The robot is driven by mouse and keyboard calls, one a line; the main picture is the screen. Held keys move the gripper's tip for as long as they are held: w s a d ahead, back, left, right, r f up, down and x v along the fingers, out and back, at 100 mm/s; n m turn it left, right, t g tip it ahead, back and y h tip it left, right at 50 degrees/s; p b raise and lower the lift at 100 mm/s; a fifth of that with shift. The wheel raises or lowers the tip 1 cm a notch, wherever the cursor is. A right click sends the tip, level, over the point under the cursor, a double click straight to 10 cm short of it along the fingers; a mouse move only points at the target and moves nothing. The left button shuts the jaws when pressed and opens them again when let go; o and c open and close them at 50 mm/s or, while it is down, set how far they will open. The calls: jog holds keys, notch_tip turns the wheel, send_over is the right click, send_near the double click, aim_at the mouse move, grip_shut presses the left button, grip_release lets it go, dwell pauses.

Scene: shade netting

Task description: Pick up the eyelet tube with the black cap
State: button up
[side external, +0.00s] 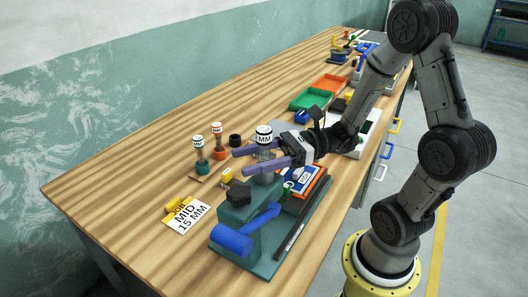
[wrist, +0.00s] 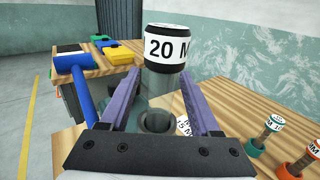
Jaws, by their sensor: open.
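The eyelet tube with black trim (wrist: 166,48) stands upright, with a white band reading "20 M" and a clear grey body below. It also shows in the side view (side external: 264,135), above the teal press. My gripper (side external: 243,161) is open, its two purple fingers reaching past the tube on either side. In the wrist view, the gripper (wrist: 160,80) has the tube between its fingers, with gaps visible beside the clear body. Whether either finger touches it cannot be told. The tube's foot is partly hidden by the gripper.
A green-based tube (side external: 201,160) and an orange-based tube (side external: 218,143) stand to the left, near a black ring (side external: 235,140). The teal press with a blue handle (side external: 232,238) is in front. A "MID 15 MM" card (side external: 188,215) lies left. Bare wood lies further left.

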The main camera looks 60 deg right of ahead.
grip_shut()
dwell(0.4)
